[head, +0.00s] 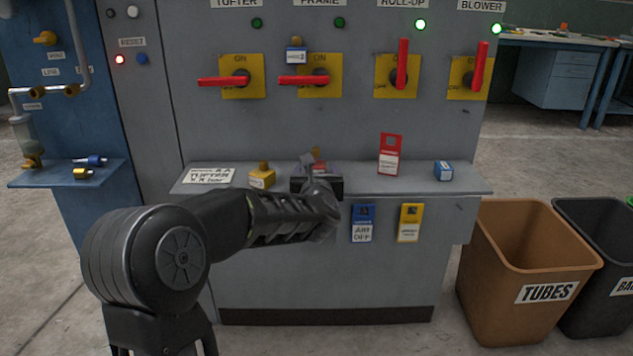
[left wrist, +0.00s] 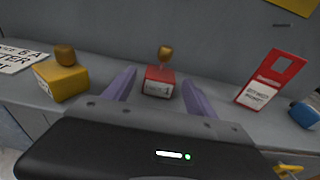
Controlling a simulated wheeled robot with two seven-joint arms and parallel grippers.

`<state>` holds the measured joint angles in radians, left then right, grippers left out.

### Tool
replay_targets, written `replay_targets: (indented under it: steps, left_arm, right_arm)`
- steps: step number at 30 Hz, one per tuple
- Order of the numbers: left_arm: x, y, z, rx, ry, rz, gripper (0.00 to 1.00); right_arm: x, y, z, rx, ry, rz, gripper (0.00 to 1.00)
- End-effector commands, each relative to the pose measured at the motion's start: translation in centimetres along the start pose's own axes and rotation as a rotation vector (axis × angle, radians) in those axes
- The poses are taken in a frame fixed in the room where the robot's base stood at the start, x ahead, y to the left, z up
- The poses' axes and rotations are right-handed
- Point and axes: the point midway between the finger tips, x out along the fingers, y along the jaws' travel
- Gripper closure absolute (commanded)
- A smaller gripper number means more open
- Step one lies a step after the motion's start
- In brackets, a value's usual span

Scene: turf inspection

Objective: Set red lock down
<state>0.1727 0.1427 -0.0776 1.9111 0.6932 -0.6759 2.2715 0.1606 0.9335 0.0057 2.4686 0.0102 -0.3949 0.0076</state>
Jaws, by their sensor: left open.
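The red lock (left wrist: 158,82), a red block with a brass top and a white label, stands upright on the grey shelf (head: 370,184) of the cabinet. My left gripper (left wrist: 159,90) is open, with one finger on each side of the lock and visible gaps between. In the head view my left gripper (head: 317,182) reaches the shelf and hides most of the red lock (head: 319,166). My right gripper is in neither view.
A yellow lock (head: 262,178) and a paper sign (head: 209,176) lie to the left on the shelf. A red tag (head: 390,154) and a blue lock (head: 443,171) stand to the right. Switches with red handles are above. A brown bin (head: 525,265) stands at the right.

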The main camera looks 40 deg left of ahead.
Motion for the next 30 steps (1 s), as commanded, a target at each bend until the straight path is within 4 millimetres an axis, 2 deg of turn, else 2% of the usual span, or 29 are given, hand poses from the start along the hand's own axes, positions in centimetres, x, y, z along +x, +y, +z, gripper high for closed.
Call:
replay_targets:
  steps: [9,13,18,30]
  left_arm:
    - [-6.8,0.0,0.2,0.000,-0.001,-0.002,0.35]
    - [-8.8,-0.1,0.2,-0.001,-0.001,-0.003,0.35]
    - [-9.8,0.0,0.0,0.000,-0.001,0.000,0.35]
    - [-9.9,0.0,0.0,0.000,0.000,0.000,0.35]
  right_arm:
    - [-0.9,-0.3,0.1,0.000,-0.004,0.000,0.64]
    - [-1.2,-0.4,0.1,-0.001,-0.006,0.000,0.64]
    - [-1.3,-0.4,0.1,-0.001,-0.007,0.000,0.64]
    - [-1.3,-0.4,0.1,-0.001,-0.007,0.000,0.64]
